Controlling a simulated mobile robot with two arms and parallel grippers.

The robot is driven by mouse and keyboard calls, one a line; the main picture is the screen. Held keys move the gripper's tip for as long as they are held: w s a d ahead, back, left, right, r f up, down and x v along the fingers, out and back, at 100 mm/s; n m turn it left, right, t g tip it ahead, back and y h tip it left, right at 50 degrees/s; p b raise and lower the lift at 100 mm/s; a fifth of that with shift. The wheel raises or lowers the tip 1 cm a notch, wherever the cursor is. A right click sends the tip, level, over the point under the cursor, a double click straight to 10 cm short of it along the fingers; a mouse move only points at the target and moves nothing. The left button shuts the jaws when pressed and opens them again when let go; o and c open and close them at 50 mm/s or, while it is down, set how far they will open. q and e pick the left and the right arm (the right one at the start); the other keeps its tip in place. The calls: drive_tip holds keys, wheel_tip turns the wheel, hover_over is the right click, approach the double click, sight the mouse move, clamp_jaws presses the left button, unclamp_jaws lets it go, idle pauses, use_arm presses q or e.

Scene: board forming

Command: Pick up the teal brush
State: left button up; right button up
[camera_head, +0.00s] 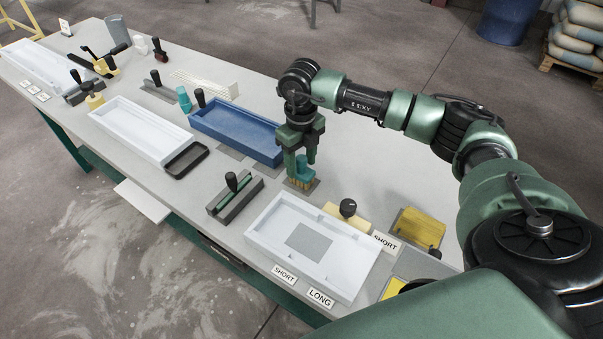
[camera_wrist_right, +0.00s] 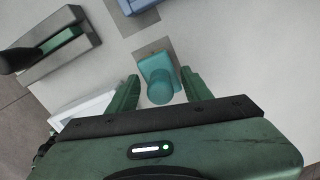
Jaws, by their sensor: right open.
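The teal brush (camera_head: 301,170) stands upright on a grey patch of the bench, its tan bristles down. In the right wrist view the brush (camera_wrist_right: 159,78) shows from above, with a round teal knob and a flat teal block. My right gripper (camera_head: 300,160) points down over the brush. In the wrist view its two open fingers (camera_wrist_right: 160,92) are on either side of the brush, with a gap visible on both sides. Part of the brush is hidden behind the fingers in the head view. My left gripper is not in view.
A blue tray (camera_head: 236,118) lies behind and left of the brush. A white tray (camera_head: 262,222) lies in front, and a grey tool with a black knob (camera_head: 236,196) is to the left. A wooden block with a black knob (camera_head: 347,212) is to the right.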

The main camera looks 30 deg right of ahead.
clamp_jaws()
idle(1.4)
